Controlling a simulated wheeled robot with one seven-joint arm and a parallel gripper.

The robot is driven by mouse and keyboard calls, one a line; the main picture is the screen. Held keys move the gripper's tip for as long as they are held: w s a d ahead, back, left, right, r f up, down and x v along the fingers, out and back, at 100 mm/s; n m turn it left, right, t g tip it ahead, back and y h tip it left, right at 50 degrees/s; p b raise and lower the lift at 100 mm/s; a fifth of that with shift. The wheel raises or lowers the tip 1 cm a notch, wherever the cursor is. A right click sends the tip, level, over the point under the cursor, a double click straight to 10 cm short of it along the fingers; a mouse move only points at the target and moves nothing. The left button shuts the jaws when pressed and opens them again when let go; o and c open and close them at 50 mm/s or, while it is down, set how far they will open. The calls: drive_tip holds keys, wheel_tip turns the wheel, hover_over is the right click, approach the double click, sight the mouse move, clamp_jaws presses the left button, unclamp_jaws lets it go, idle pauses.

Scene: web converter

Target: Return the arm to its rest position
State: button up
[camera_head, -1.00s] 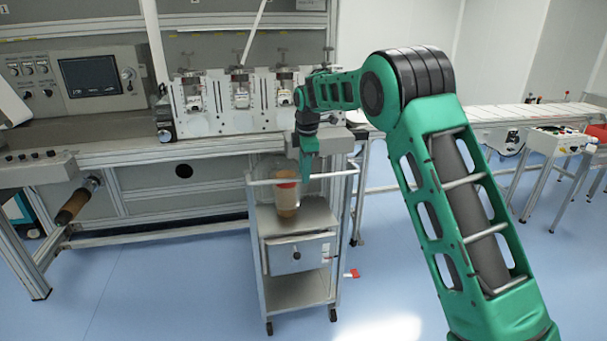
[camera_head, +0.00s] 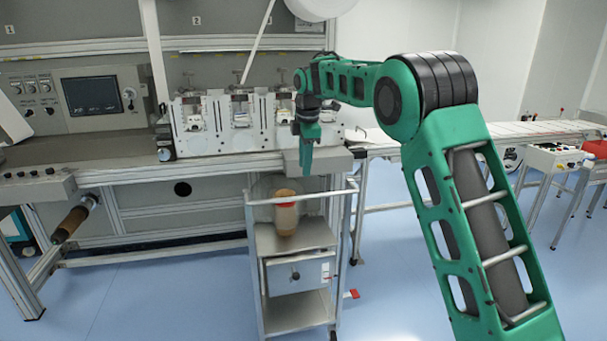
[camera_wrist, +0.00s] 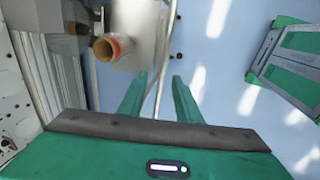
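My green arm reaches forward from the lower right in the head view, with its wrist bent so that my gripper (camera_head: 307,168) points down. The gripper hangs in front of the machine's bench edge, above the right part of the cart. In the wrist view my gripper (camera_wrist: 158,77) has its two fingers apart, with nothing between them. It is open and empty.
A metal cart (camera_head: 297,245) with a rail stands below the gripper. The converter machine (camera_head: 235,120) is behind. Blue floor (camera_head: 400,255) is open to the right.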

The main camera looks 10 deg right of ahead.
idle(0.3)
drive_tip(key=s+d+r+m+g, duration=0.1)
drive_tip(key=s+d+m, duration=0.6)
drive_tip(key=s+d, duration=0.5)
drive_tip(key=s+d+r+m, duration=0.1)
drive_tip(key=s+d+m, duration=0.5)
drive_tip(key=s+d, duration=0.6)
drive_tip(key=s+f+m, duration=0.3)
drive_tip(key=s+m, duration=0.1)
drive_tip(key=s, duration=0.6)
drive_tip(key=s+d+f+m, duration=0.1)
drive_tip(key=s+f+m, duration=0.3)
drive_tip(key=s, duration=0.7)
drive_tip(key=s+f+m+g, duration=0.1)
drive_tip(key=s+f+m, duration=0.3)
drive_tip(key=s, duration=0.6)
drive_tip(key=shift+s+d, duration=0.15)
drive_tip(key=shift+s, duration=0.2)
drive_tip(key=shift+w+f, duration=0.25)
drive_tip(key=shift+w, duration=0.4)
